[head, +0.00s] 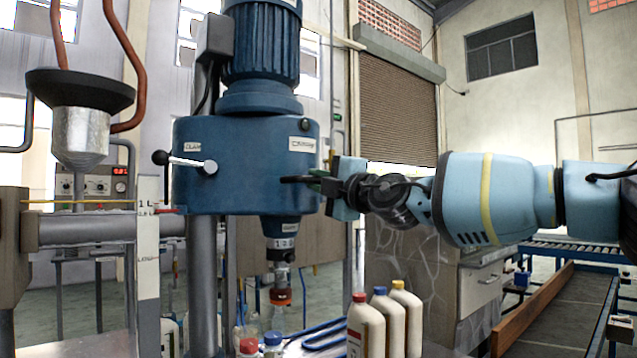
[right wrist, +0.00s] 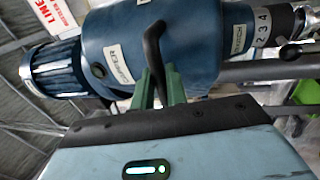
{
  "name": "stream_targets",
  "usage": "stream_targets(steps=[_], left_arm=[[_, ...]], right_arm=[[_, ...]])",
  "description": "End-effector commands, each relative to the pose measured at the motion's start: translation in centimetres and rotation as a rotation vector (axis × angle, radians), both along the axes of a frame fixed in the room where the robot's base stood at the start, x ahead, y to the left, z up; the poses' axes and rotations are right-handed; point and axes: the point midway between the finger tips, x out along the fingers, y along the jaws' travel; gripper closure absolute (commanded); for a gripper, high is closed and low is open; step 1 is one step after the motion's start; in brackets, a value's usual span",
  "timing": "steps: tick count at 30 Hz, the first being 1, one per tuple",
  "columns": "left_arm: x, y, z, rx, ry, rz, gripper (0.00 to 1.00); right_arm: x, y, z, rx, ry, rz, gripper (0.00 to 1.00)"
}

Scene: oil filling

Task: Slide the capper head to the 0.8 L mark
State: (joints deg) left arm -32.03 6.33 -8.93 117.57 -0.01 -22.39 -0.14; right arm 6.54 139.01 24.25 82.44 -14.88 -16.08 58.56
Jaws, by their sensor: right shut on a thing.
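The blue capper head (head: 246,165) with its motor on top sits on a grey vertical column, with its spindle hanging down. A white upright scale (head: 148,262) stands to its left, marked "1 L" near its top. A thin red pointer (head: 168,211) reaches from the head towards the scale, close to the 1 L mark; the 0.8 L mark is too small to read. My right gripper (head: 322,181) is at the head's right side. In the right wrist view its green fingers (right wrist: 160,88) are shut on the head's dark handle (right wrist: 154,48). My left gripper is not in view.
A lever with a black knob (head: 160,158) sticks out at the head's left. White bottles with red, blue and yellow caps (head: 366,325) stand below right. A metal funnel (head: 80,130) hangs at the left. Blue bent rods (head: 320,335) lie below.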

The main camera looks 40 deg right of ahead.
Motion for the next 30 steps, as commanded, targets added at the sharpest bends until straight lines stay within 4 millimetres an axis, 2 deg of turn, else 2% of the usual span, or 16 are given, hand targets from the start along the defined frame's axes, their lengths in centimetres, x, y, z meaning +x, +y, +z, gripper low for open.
stream_targets(steps=[19,20,21,28,30], left_arm=[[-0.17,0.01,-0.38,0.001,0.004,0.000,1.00],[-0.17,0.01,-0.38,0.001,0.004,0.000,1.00],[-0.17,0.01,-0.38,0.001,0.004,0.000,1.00],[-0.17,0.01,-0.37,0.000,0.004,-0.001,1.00],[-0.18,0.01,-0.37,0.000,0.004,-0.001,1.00]], right_arm=[[0.07,0.01,-0.85,-0.001,0.009,0.002,1.00],[0.07,0.01,-0.85,-0.001,0.009,0.002,0.84],[0.09,0.01,-0.86,-0.001,0.009,0.002,0.79],[0.06,0.00,-0.71,-0.001,0.006,0.001,0.49],[0.05,0.00,-0.68,-0.001,0.005,0.001,0.49]])
